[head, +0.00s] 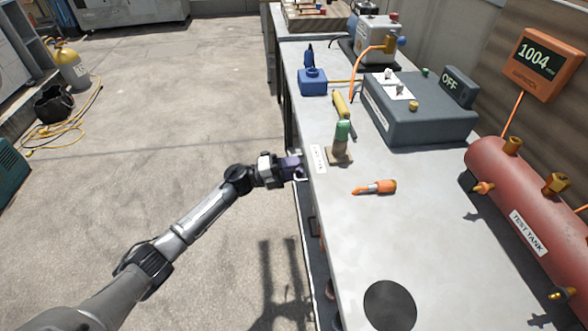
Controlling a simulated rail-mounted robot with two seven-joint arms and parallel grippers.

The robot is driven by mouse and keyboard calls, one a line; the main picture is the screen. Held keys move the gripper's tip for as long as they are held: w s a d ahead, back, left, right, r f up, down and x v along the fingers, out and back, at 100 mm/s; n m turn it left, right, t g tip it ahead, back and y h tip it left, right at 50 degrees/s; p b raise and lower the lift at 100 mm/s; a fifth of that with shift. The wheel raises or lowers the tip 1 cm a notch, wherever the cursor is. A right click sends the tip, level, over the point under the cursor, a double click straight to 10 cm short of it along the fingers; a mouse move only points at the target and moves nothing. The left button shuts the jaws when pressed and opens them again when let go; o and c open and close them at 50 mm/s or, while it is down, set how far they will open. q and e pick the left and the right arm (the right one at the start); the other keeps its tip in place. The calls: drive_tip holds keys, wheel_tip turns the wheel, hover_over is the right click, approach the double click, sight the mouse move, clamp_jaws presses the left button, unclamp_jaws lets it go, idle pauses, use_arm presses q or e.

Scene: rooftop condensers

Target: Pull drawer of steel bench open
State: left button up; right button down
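The steel bench (385,235) runs from the lower right towards the top of the head view, with a pale grey top. My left arm comes in from the lower left. Its gripper (294,168) is at the bench's left edge, beside a white label strip on the top. The gripper's fingers are small and partly lost against the edge, so I cannot tell whether they are open, shut or touching a handle. The drawer front faces left under the top and is mostly hidden from this high angle. My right gripper is not in view.
The concrete floor (150,120) left of the bench is mostly clear.

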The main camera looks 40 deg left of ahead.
use_arm(q)
drive_tip(key=shift+w, duration=0.1)
drive_tip(key=shift+c, duration=0.4)
drive_tip(key=shift+c, duration=0.7)
clamp_jaws()
